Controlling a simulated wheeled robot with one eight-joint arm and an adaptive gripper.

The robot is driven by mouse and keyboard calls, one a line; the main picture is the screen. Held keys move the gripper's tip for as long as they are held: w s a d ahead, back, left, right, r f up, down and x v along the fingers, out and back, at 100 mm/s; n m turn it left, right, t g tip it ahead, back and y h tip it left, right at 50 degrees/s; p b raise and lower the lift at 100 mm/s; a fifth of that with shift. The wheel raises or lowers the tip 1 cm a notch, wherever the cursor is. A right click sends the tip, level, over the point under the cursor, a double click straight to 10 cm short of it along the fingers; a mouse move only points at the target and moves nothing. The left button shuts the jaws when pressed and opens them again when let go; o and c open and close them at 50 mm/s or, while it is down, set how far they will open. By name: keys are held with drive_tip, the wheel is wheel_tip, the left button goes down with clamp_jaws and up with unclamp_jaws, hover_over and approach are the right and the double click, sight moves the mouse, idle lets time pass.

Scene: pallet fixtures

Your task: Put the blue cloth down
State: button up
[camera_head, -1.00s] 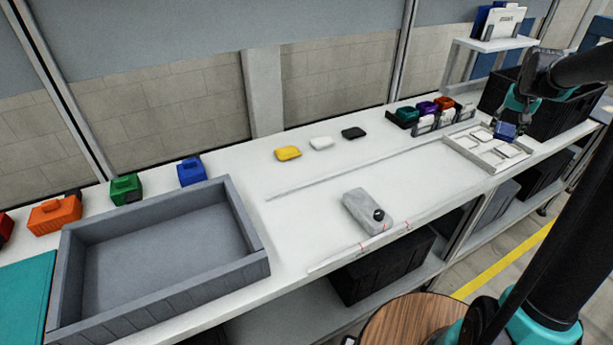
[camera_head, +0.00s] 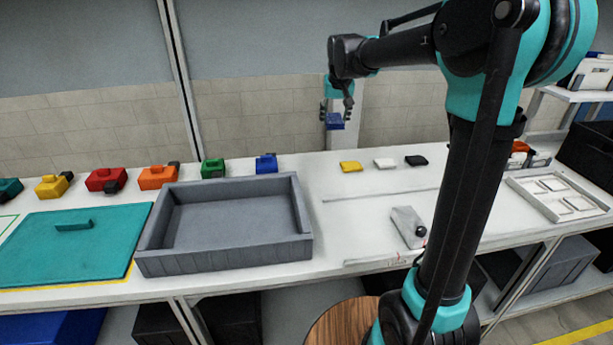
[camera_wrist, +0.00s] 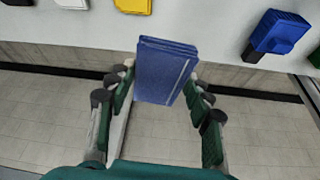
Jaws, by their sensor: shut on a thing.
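The blue cloth (camera_wrist: 163,72) is a folded, flat bundle held between the fingers of my gripper (camera_wrist: 160,98) in the wrist view. In the head view my gripper (camera_head: 336,108) is shut on the cloth (camera_head: 335,122) and holds it in the air, above the back of the white table (camera_head: 340,222). The cloth is apart from the table. Yellow (camera_head: 350,167), white (camera_head: 385,163) and black (camera_head: 416,160) folded cloths lie in a row on the table, lower and to the right of my gripper.
A grey open tray (camera_head: 225,255) stands at the table's front, empty. A blue block (camera_head: 266,163) and a green block (camera_head: 213,168) sit behind it. A grey object with a black knob (camera_head: 405,226) lies right of it. A white compartment tray (camera_head: 560,195) is far right.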

wheel_tip(320, 180, up, 3)
drive_tip(key=n, duration=0.1)
hover_over(313, 173)
drive_tip(key=s, duration=0.1)
drive_tip(key=shift+y, duration=0.3)
wheel_tip(313, 173, down, 20)
drive_tip(key=shift+s+d+r, duration=0.1)
drive_tip(key=shift+d+r, duration=0.05)
drive_tip(key=o, duration=1.1)
drive_tip(key=v, duration=1.2)
